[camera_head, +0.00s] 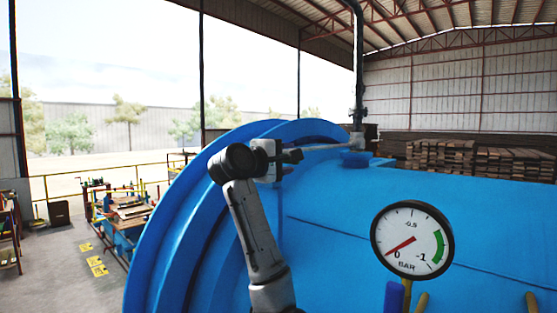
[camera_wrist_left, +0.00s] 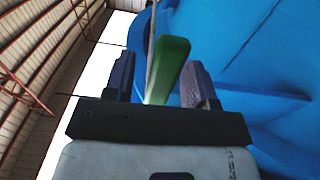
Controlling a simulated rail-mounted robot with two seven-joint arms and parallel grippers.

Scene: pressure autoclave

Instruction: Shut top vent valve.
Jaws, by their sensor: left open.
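In the left wrist view a green lever (camera_wrist_left: 170,68), which looks like the vent valve's handle, stands between the two fingers of my left gripper (camera_wrist_left: 160,82). The fingers are open, with a gap visible on each side of the lever. In the head view my left gripper (camera_head: 290,156) is beside the top of the blue autoclave (camera_head: 330,205), near a thin grey pipe (camera_head: 325,147). The valve body and green lever cannot be made out there. My right gripper is not in view.
A pressure gauge (camera_head: 412,240) stands in front of the autoclave, its red needle near 0. A tall dark vertical pipe (camera_head: 358,70) rises behind the gripper. Stacked timber (camera_head: 480,160) lies at the back right. A workbench (camera_head: 125,215) stands on the floor at left.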

